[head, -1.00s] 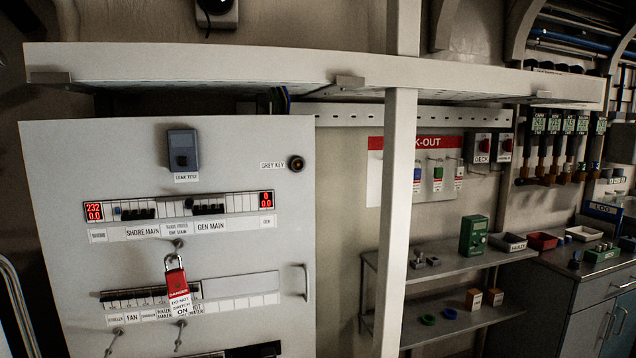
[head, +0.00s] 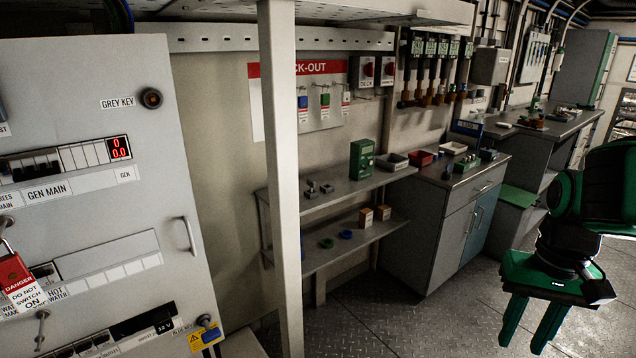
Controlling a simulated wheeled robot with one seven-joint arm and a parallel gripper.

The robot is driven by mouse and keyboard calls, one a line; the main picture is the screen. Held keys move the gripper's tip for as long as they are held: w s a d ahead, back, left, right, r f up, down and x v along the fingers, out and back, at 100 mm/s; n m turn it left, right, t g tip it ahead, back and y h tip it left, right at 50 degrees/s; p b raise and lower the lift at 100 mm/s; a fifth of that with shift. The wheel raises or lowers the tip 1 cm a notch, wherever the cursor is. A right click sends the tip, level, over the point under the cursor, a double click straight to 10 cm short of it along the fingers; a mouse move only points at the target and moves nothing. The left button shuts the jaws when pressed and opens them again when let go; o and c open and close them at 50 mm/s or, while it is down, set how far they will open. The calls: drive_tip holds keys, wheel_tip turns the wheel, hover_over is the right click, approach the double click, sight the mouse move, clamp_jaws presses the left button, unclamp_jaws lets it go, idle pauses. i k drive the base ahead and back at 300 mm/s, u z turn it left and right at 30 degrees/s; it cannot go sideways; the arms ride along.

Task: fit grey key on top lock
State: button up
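The top lock (head: 151,98) is a dark round lock on the upper right of the pale cabinet door, beside a label reading GREY KEY. No key shows in it at this size. I cannot make out a grey key anywhere in view. My gripper (head: 530,342) is at the lower right, green, pointing down, well away from the cabinet. Its two fingers are apart, with nothing seen between them.
A red padlock with a danger tag (head: 15,280) hangs on the cabinet (head: 110,215). A blue key (head: 210,335) is at its lower right. A pale post (head: 282,200) stands before the lock-out board (head: 255,110) and shelves (head: 350,190). Chequered floor is clear before the drawers.

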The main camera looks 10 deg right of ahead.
sight(152, 98)
drive_tip(key=z, duration=0.2)
drive_tip(key=i, duration=1.7)
drive_tip(key=z, duration=0.05)
